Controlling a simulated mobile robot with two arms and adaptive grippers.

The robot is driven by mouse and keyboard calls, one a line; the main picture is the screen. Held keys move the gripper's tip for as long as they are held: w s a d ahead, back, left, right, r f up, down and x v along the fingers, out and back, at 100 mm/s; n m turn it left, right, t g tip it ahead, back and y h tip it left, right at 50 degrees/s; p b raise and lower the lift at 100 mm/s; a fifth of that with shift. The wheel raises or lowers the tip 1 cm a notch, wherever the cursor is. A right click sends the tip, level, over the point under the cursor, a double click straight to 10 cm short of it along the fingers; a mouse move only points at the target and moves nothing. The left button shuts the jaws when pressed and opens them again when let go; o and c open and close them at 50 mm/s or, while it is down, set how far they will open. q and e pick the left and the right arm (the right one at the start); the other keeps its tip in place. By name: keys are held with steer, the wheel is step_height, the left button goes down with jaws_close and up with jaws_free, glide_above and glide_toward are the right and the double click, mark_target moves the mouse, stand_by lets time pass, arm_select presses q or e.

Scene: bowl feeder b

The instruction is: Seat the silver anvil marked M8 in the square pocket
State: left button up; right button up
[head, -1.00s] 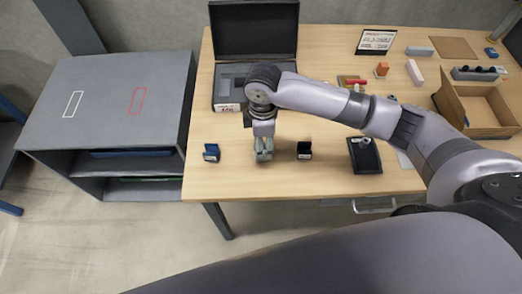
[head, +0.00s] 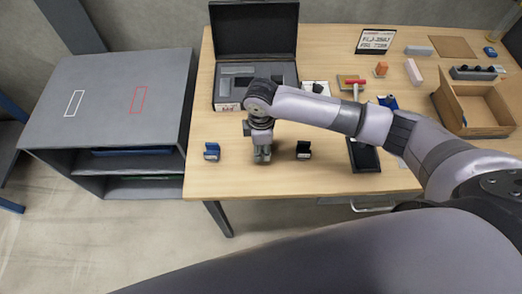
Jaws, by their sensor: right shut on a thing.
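My right gripper (head: 262,155) points straight down at the front left of the wooden table, between a small blue block (head: 211,151) and a small black block (head: 304,149). It is shut on a small grey thing, apparently the silver anvil; the fingers hide most of it, and no M8 mark can be read. An open black case (head: 228,107) with a grey insert stands behind the gripper. The insert has dark recesses, but I cannot tell which is the square pocket. My left gripper is not in view.
A dark tray (head: 364,156) lies right of the black block. An open cardboard box (head: 449,103) stands at the right. A small sign (head: 375,40) and several small items lie toward the back. A grey shelf unit (head: 110,100) stands left of the table.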

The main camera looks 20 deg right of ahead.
jaws_close()
steer(key=shift+w+r, duration=0.1)
steer(key=shift+r, duration=0.05)
